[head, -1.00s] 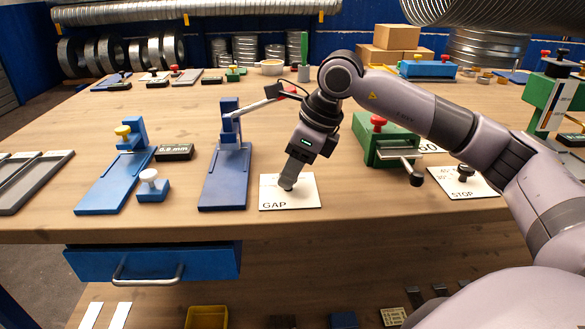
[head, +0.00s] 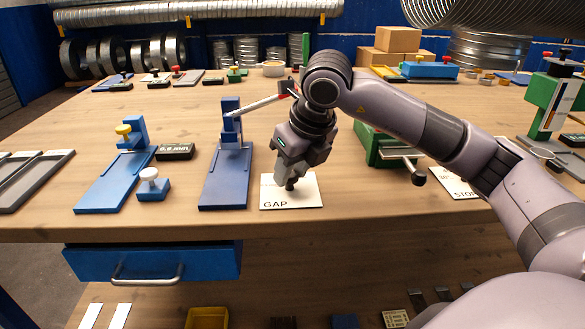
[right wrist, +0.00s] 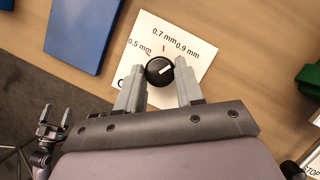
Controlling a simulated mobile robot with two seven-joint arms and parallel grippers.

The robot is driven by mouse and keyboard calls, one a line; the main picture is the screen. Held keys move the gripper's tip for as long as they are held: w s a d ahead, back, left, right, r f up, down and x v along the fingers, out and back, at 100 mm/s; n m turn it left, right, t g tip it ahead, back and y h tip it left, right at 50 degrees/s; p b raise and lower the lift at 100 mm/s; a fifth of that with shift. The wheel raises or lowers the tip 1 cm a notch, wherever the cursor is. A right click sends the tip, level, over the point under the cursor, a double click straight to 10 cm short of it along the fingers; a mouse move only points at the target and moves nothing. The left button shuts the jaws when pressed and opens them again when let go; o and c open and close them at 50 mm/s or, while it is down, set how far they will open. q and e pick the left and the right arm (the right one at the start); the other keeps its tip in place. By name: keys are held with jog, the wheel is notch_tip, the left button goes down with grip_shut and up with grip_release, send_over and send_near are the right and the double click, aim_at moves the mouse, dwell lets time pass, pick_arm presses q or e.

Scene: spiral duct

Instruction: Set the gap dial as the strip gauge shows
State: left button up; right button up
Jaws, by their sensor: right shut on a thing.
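The gap dial is a black knob (right wrist: 160,72) with a white pointer line on a white card (head: 308,191) marked GAP. In the right wrist view the card shows 0.5 mm, 0.7 mm and 0.9 mm marks. The pointer aims right and slightly up, close to the 0.9 mm mark. My right gripper (head: 286,180) is shut on the knob, one finger on each side. A blue gauge stand (head: 112,180) with a yellow knob stands left, beside a black readout (head: 175,152) in mm whose digits I cannot read surely. What seems my left gripper (right wrist: 46,130) is small in the right wrist view.
A blue stand with a lever (head: 226,175) stands just left of the card. A green block with a lever (head: 385,150) and the STOP card (head: 455,184) are to the right. A small blue block with a white knob (head: 152,184) sits near the front edge.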

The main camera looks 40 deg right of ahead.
dwell(0.4)
jog(key=o, duration=1)
jog(key=shift+r, duration=0.1)
jog(key=v, duration=0.7)
jog(key=shift+p, duration=0.4)
